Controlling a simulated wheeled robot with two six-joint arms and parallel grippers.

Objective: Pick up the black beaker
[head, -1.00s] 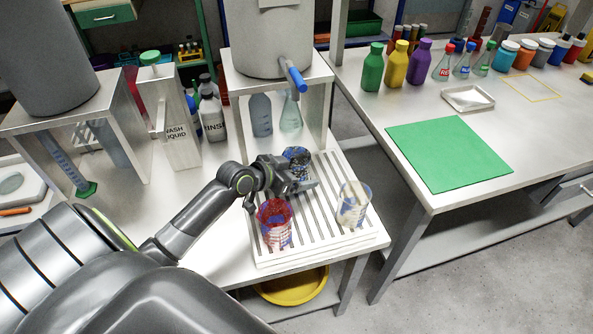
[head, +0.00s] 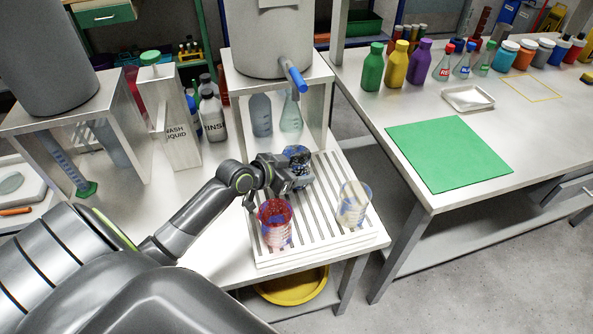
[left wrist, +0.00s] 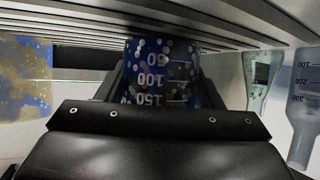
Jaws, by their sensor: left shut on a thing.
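The black beaker (head: 297,155) is at the back of the slatted white drying rack (head: 325,250), with blue and pale speckles on its wall. In the left wrist view the beaker (left wrist: 160,75) sits between my fingers, its printed scale marks showing upside down. My left gripper (head: 296,178) is shut on it, covering its lower part in the head view. I cannot tell whether its base is clear of the slats. My right gripper is not in view.
A red beaker (head: 275,222) stands on the rack just in front of my left gripper. A clear beaker with a tan and blue pattern (head: 353,205) stands to the right. A steel stand with a tank (head: 275,60) is behind. A green mat (head: 449,153) lies on the right table.

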